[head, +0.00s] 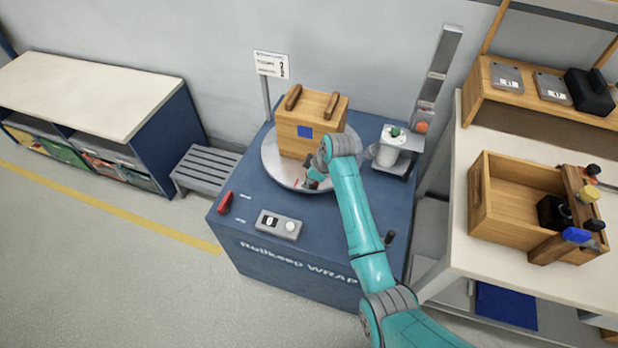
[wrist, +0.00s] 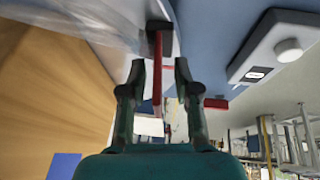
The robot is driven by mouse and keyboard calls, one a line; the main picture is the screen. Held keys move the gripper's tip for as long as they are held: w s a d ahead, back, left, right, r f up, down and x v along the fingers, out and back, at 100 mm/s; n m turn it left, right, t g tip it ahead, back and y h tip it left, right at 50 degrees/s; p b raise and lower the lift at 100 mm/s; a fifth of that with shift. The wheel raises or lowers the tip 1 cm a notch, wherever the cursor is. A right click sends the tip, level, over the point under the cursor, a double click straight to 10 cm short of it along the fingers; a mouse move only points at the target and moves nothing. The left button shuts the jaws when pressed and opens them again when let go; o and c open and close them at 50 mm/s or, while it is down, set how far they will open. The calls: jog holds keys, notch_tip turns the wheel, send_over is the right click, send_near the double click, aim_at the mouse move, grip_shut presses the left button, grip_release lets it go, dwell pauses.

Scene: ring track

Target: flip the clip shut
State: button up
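The clip (wrist: 158,62) is a thin red bar with a dark base at its far end, by the pale edge of the turntable. In the wrist view the bar runs between the fingers of my gripper (wrist: 160,72), which are apart, with a gap on each side of it. In the head view a small red mark, likely the clip (head: 296,183), shows on the grey turntable (head: 276,168). My gripper (head: 312,184) is low at the turntable's front edge, beside the wooden crate (head: 300,140). I cannot tell whether the clip is fully raised.
The crate stands on the turntable of a blue wrapping machine (head: 300,262). A control box (head: 278,224) and a red handle (head: 225,203) are at its front left. A film roll (head: 388,155) stands at the right. A workbench (head: 500,250) with an open wooden box is further right.

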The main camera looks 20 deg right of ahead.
grip_shut()
jog(key=shift+w+d+g+y, duration=0.15)
jog(key=shift+w+g+y, duration=0.1)
jog(key=shift+g+y, duration=0.35)
grip_release()
jog(key=shift+r, duration=0.1)
jog(key=v, duration=1.1)
jog(key=shift+r, duration=0.45)
